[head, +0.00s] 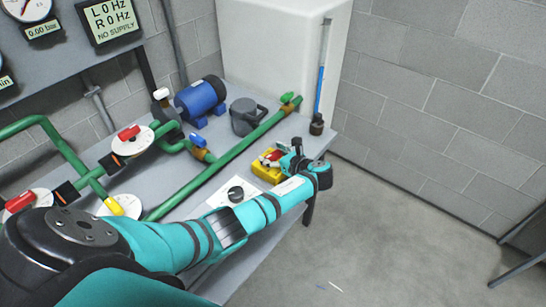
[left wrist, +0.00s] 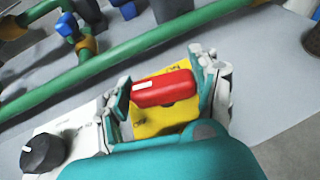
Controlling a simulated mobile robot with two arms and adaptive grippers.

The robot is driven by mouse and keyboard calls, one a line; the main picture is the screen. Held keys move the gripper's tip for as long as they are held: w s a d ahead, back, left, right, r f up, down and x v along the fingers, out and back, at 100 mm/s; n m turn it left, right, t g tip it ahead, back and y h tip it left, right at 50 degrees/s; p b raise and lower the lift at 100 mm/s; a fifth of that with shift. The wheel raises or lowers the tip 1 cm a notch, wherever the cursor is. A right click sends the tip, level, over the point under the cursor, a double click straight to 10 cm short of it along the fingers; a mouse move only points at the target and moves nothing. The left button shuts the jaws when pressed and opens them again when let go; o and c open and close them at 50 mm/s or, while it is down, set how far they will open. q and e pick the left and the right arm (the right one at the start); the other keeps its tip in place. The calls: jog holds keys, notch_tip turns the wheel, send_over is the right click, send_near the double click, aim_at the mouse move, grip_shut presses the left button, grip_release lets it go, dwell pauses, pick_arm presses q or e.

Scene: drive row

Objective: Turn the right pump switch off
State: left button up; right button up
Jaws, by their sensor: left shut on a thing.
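A yellow switch box (head: 264,172) with a red handle (head: 272,156) sits near the right end of the grey bench. In the left wrist view, the red handle (left wrist: 168,87) lies across the yellow face (left wrist: 160,120), slightly tilted, with a pale mark at its left end. My left gripper (head: 284,160) is at the box, its fingers (left wrist: 163,88) shut on the two ends of the red handle. The lower part of the box is hidden by my gripper. I cannot read any label naming this switch. My right gripper is not in view.
A black knob on a white plate (head: 235,193) is left of the box, close to my arm. Green pipes (head: 220,160) with valves, a blue motor (head: 200,97) and a white tank (head: 270,45) stand behind.

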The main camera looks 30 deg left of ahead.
pick_arm(q)
jog(key=shift+w+f+n+g+y+b, duration=0.1)
jog(key=shift+n+g+y+b, duration=0.2)
jog(key=shift+n+g+b, duration=0.55)
jog(key=shift+n+g, duration=0.55)
jog(key=shift+g, duration=0.2)
jog(key=shift+b, duration=0.3)
jog(key=o, duration=1.2)
jog(key=shift+a, duration=0.1)
jog(key=shift+c, duration=0.2)
jog(key=v, duration=1.2)
